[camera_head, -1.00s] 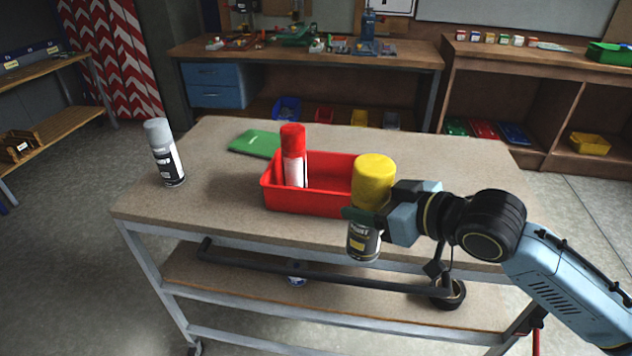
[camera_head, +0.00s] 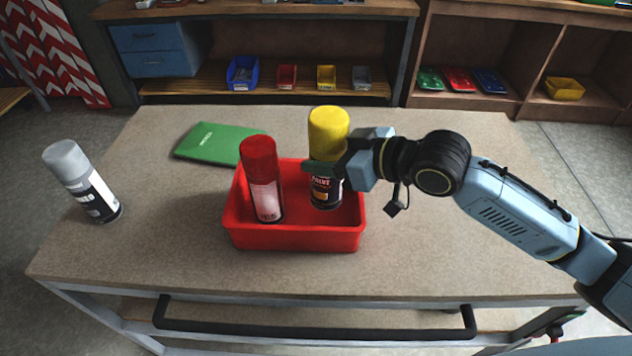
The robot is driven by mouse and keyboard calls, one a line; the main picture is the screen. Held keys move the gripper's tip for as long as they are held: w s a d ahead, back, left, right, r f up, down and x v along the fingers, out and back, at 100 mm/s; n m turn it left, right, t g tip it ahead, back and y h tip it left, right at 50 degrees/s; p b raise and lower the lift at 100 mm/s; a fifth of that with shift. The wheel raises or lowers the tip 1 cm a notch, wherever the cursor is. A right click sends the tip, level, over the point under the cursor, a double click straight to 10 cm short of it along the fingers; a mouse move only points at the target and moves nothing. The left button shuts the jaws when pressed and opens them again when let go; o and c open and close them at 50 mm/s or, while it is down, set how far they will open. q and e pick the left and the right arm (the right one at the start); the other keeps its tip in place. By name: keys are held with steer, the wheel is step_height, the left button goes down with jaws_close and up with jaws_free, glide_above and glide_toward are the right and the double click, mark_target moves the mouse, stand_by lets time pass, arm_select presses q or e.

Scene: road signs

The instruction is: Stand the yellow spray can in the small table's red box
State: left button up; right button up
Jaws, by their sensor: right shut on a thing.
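The yellow spray can (camera_head: 328,130) has a yellow cap and a dark label. My right gripper (camera_head: 328,168) is shut on it from the right, around its upper part. The can is upright within the right part of the red box (camera_head: 295,239) as seen here. I cannot tell whether its base touches the box floor. The red box sits on the small table (camera_head: 170,240). A red-capped spray can (camera_head: 262,180) stands in the left part of the box, slightly tilted in the picture and apart from the yellow can. My left gripper is out of view.
A white-grey spray can (camera_head: 84,182) stands at the table's left. A green flat case (camera_head: 217,143) lies behind the box. The table is clear to the right and in front. A workbench and shelves with coloured bins (camera_head: 326,77) stand behind.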

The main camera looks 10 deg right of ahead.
mark_target(327, 179)
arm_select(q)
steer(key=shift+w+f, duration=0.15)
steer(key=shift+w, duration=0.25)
arm_select(e)
steer(key=shift+f, duration=3.05)
steer(key=o, duration=0.8)
steer(key=shift+f, duration=0.15)
steer(key=o, duration=0.5)
steer(key=shift+c, duration=0.2)
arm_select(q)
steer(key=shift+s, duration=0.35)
